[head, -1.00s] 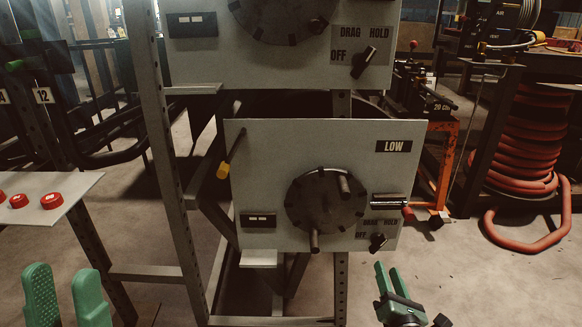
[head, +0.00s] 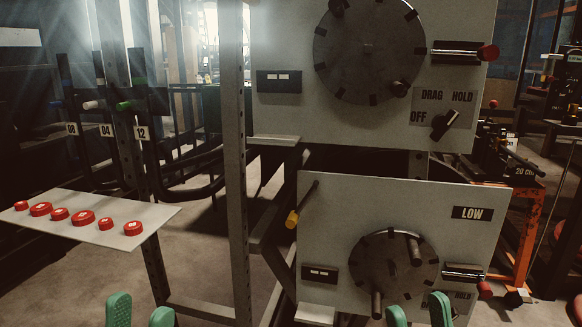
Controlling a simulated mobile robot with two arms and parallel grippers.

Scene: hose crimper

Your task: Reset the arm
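My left gripper (head: 140,311) shows at the bottom left edge, its two green fingers apart with nothing between them. My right gripper (head: 418,312) shows at the bottom, in front of the lower panel (head: 335,225), its two green fingers apart and empty. The lower panel is marked LOW and bears a dark round dial (head: 378,270) with pegs. A silver lever with a red knob (head: 484,290) sits right of that dial. A yellow-tipped lever (head: 292,219) hangs at the panel's left. My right gripper partly hides the lower DRAG/HOLD switch.
An upper panel (head: 285,40) has a larger dial (head: 368,48), a red-knobbed lever (head: 487,52) and an OFF/DRAG/HOLD switch (head: 444,124). A white shelf (head: 150,217) with several red caps (head: 84,218) stands at left. A metal upright (head: 234,180) stands between shelf and panels.

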